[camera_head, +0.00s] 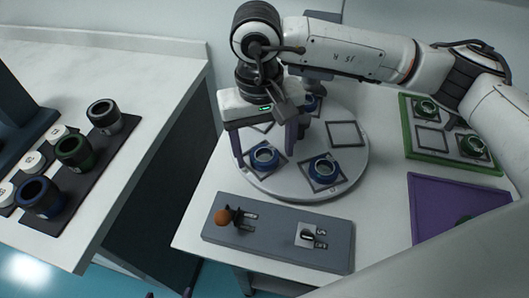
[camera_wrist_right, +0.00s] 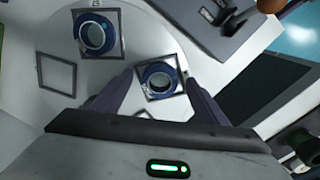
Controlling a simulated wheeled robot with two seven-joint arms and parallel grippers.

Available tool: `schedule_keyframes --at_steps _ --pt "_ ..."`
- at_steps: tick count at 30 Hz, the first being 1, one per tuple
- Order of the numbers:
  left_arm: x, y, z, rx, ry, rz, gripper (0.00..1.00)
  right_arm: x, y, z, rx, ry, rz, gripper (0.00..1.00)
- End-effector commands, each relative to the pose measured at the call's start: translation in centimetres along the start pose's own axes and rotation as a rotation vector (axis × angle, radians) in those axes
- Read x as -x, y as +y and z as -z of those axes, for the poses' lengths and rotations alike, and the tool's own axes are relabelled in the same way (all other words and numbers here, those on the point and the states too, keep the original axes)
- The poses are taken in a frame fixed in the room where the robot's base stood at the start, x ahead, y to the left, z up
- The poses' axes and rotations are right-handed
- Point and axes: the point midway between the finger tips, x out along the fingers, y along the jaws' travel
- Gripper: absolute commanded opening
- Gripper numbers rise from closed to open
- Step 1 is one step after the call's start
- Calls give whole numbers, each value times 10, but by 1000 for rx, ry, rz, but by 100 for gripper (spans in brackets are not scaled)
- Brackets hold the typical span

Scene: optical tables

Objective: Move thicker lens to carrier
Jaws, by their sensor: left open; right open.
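The round grey plate (camera_head: 350,178) bears blue-ringed lenses on square-framed spots. One lens (camera_head: 264,157) is at the front left, another (camera_head: 324,169) at the front right, and a third (camera_head: 310,102) is partly hidden at the back. Which is thicker I cannot tell. My right gripper (camera_head: 265,157) is open, fingers pointing down on either side of the front-left lens; the right wrist view shows this lens (camera_wrist_right: 158,80) between the fingertips, not clasped. My left gripper (camera_head: 168,294) shows only its open purple fingertips at the bottom edge. I cannot tell which thing is the carrier.
A grey control box (camera_head: 275,236) with an orange knob stands in front of the plate. A green board (camera_head: 452,160) with green lenses and a purple tray (camera_head: 440,205) lie right. Black, green and blue cylinders (camera_head: 74,150) stand on the left table, across a gap.

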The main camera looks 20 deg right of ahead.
Motion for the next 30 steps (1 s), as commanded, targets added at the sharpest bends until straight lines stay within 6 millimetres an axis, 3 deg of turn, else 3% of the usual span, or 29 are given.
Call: schedule_keyframes --at_steps 7,15,17,25,30 --pt "0 0 1 -1 1 1 68 -2 0 0 -1 1 0 68" --pt "-1 -1 4 -2 6 1 68 -2 0 0 0 1 0 24" --pt "-1 -1 4 -2 7 2 68 -2 0 0 0 1 1 19" --pt "-2 -1 4 -2 8 2 68 5 0 1 0 3 1 19" --pt "-5 -2 1 -2 8 2 68 35 0 2 0 7 3 19"
